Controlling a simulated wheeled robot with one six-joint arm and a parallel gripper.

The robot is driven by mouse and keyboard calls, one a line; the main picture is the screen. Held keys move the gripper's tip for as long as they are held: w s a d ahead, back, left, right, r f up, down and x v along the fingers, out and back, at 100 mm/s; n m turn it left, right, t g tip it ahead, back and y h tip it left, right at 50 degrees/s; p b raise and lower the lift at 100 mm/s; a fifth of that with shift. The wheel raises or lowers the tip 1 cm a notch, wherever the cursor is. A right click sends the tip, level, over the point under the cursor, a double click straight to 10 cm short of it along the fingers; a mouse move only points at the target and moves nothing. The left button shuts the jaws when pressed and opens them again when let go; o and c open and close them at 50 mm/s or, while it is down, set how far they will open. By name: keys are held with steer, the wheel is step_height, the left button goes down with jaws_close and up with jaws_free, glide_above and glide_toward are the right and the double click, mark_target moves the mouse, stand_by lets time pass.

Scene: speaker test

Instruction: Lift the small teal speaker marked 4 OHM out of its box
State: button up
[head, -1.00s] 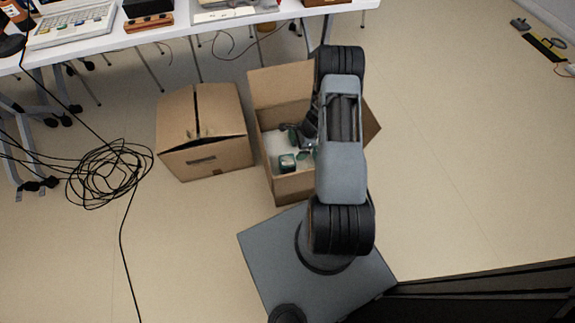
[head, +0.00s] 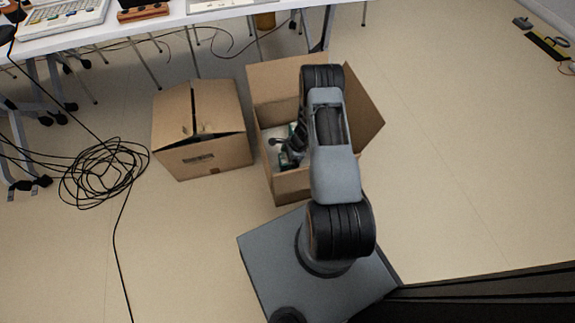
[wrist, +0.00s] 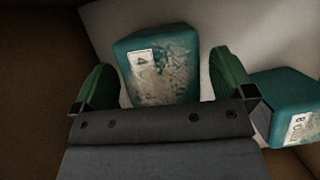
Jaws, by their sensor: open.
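The small teal speaker (wrist: 165,72) shows in the wrist view, with a worn, pale-blotched face and a white label that reads 4; the rest of the label is hard to read. My gripper (wrist: 161,66) is open, with one green finger on each side of this speaker. I cannot tell whether either finger touches it. A second teal speaker (wrist: 285,95), labelled 8, lies just right of the right finger. In the head view my arm reaches down into the open cardboard box (head: 293,188) and hides most of its inside.
The open box has raised flaps, one at the back (head: 275,80) and one at the right (head: 367,118). A closed cardboard box (head: 203,155) stands to its left. Coiled black cable (head: 105,172) lies further left. A white table (head: 150,22) stands behind.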

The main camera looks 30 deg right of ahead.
steer(key=shift+w+a+f, duration=0.1)
steer(key=shift+a+f, duration=0.05)
steer(key=shift+f, duration=0.35)
steer(key=shift+c, duration=0.4)
steer(key=shift+r, duration=0.1)
steer(key=c, duration=1.2)
